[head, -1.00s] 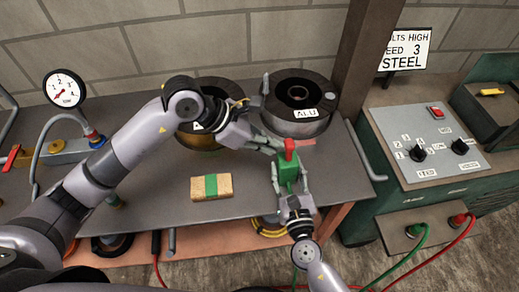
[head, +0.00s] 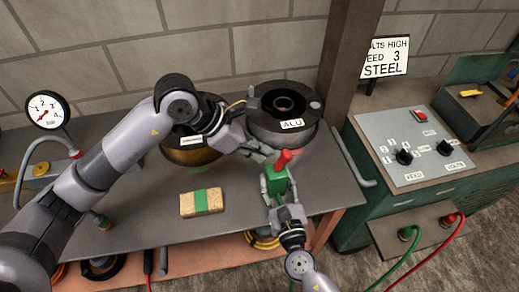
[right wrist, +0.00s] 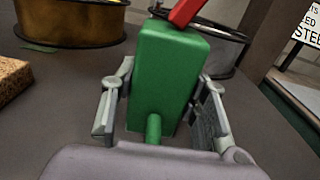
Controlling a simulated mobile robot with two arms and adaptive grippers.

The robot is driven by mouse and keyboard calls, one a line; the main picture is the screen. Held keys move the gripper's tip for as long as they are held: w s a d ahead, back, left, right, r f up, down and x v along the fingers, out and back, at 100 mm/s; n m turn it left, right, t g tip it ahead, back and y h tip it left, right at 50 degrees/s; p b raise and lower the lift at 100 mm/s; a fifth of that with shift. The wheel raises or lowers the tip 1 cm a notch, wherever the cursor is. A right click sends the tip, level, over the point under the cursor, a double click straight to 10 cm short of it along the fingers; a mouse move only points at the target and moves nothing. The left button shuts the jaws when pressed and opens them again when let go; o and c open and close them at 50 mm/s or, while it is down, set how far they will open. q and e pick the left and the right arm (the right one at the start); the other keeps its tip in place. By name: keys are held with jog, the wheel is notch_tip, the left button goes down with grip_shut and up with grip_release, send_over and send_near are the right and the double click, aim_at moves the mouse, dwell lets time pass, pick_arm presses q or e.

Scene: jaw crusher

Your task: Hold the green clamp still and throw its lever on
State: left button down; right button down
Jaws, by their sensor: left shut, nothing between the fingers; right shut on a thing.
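The green clamp (head: 277,183) stands near the front right edge of the grey bench. Its red lever (head: 286,158) leans toward the upper right. My right gripper (head: 279,192) is shut on the clamp body from the front; in the right wrist view its fingers flank the green block (right wrist: 165,80), and the red lever (right wrist: 187,10) is cut off by the top edge. My left gripper (head: 268,154) is shut and empty, its fingertips at the left side of the lever. I cannot tell whether they touch it.
A spool marked ALU (head: 283,125) and a brass-coloured spool (head: 195,152) stand behind my left gripper. A sponge with a green band (head: 201,203) lies left of the clamp. A control panel (head: 410,145) is at the right. The bench is clear between sponge and clamp.

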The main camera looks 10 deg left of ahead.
pick_arm(q)
jog(key=d+v, duration=0.1)
jog(key=v, duration=1.2)
jog(key=shift+w+r, duration=0.15)
jog(key=shift+r, duration=0.3)
pick_arm(e)
jog(key=c, duration=0.8)
grip_release()
jog(key=shift+c, duration=0.2)
jog(key=shift+s, duration=0.1)
